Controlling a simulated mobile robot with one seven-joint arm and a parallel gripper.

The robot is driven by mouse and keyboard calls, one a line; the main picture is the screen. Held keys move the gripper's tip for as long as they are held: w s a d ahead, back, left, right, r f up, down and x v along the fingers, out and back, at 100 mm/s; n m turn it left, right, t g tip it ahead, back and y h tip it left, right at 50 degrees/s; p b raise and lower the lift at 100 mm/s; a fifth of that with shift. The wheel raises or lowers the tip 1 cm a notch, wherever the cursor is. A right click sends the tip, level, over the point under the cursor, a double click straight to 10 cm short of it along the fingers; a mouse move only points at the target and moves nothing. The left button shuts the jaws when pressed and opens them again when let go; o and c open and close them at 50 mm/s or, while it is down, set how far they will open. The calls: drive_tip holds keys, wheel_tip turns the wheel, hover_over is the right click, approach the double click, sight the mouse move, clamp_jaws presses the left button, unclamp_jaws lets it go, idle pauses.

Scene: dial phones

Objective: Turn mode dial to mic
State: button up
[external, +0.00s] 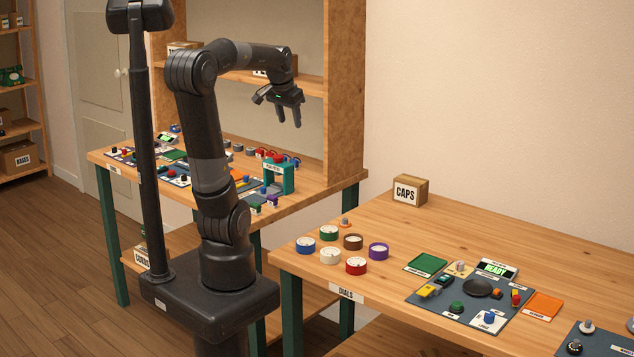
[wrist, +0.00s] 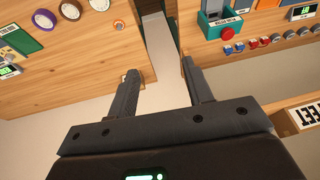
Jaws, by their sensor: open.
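My gripper (external: 288,118) is raised in the air above the gap between the two tables, its fingers pointing down, apart and empty. No dial is clearly readable as the mode dial. On the right table a dark panel (external: 428,298) carries a blue knob (external: 489,317) on a white labelled plate, a green knob (external: 457,307) and a large black disc (external: 479,287). The small label print is too blurred to tell. My gripper is far from this panel and touches nothing.
Several coloured round caps, such as a red one (external: 356,265), stand at the table's left. A teal stand (external: 280,178) is on the shelved back table.

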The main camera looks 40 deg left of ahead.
drive_tip(key=w+a+g, duration=0.1)
drive_tip(key=w+a, duration=0.7)
drive_tip(key=a, duration=0.5)
drive_tip(key=n+g+h, duration=0.1)
drive_tip(key=n+g, duration=0.1)
drive_tip(key=g, duration=0.1)
hover_over(184, 177)
drive_tip(key=a, duration=0.1)
wheel_tip(184, 177, down, 22)
drive_tip(key=r, duration=0.1)
drive_tip(key=f, duration=1)
drive_tip(key=shift+w+a+f, duration=0.1)
drive_tip(key=shift+w+f, duration=0.1)
drive_tip(key=shift+w, duration=0.1)
drive_tip(key=shift+c, duration=0.2)
drive_tip(key=c, duration=1)
